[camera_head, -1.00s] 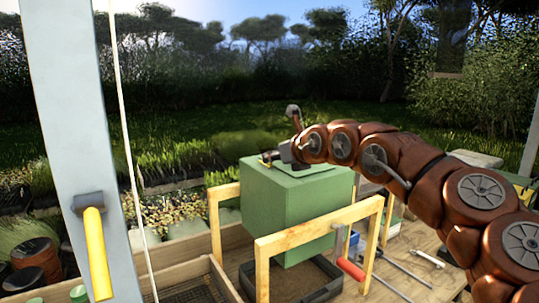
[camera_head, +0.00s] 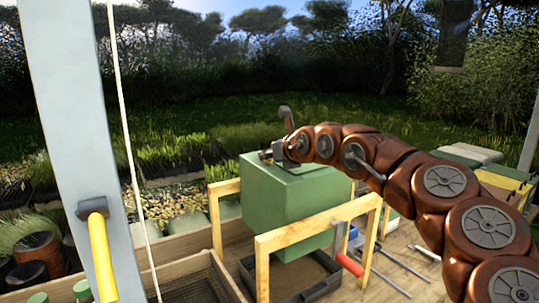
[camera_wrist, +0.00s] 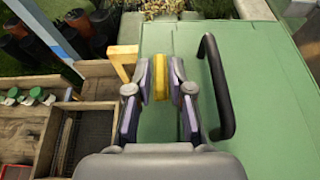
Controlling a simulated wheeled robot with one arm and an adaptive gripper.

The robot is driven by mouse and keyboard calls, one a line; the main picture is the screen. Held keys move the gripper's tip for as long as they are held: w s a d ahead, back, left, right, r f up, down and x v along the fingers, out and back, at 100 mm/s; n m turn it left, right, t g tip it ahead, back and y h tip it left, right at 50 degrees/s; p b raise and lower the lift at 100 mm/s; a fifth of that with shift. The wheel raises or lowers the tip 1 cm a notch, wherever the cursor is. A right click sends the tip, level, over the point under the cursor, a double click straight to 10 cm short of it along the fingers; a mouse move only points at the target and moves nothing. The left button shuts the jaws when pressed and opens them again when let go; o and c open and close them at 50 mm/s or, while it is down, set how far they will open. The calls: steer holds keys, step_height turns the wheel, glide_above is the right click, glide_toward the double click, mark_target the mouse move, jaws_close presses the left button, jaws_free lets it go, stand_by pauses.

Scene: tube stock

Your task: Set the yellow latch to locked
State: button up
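The yellow latch (camera_wrist: 160,77) shows in the wrist view as a short upright yellow piece on top of the green box (camera_wrist: 260,120). There the latch is mostly hidden by the gripper. No lock marking is readable.
A black bar handle (camera_wrist: 217,85) stands on the lid right of my gripper. Wooden frames (camera_head: 315,232) flank the box. A grey post (camera_head: 75,130) with a yellow-handled tool (camera_head: 101,255) is at left. Rods (camera_head: 390,270) and a red handle (camera_head: 349,264) lie at right.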

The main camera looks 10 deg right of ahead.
jaws_close()
steer(key=shift+f+m+h+b, duration=0.25)
steer(key=shift+h+b, duration=0.25)
steer(key=shift+b, duration=0.55)
steer(key=shift+m+b, duration=0.25)
steer(key=shift+b, duration=0.25)
steer(key=m+h+b, duration=0.1)
steer(key=h+b, duration=0.1)
steer(key=m+h+b, duration=0.2)
steer(key=b, duration=0.1)
steer(key=shift+a+f+t, duration=0.1)
steer(key=shift+a+t, duration=0.1)
steer(key=shift+t, duration=0.1)
steer(key=m+h+b, duration=0.2)
steer(key=b, duration=0.1)
steer(key=shift+r+m+g+h+b, duration=0.25)
steer(key=shift+m+g+h, duration=0.15)
steer(key=shift+m+h, duration=0.45)
steer(key=shift+r+m+g+h+b, duration=0.15)
steer(key=shift+m+g+h+b, duration=0.2)
steer(key=shift+m+h, duration=0.5)
steer(key=shift+m+g+h+p, duration=0.3)
steer(key=shift+m+g+h, duration=0.45)
steer(key=shift+h, duration=0.25)
steer(key=shift+m+g+h, duration=0.3)
steer(key=shift+m+h, duration=0.2)
steer(key=shift+m, duration=0.05)
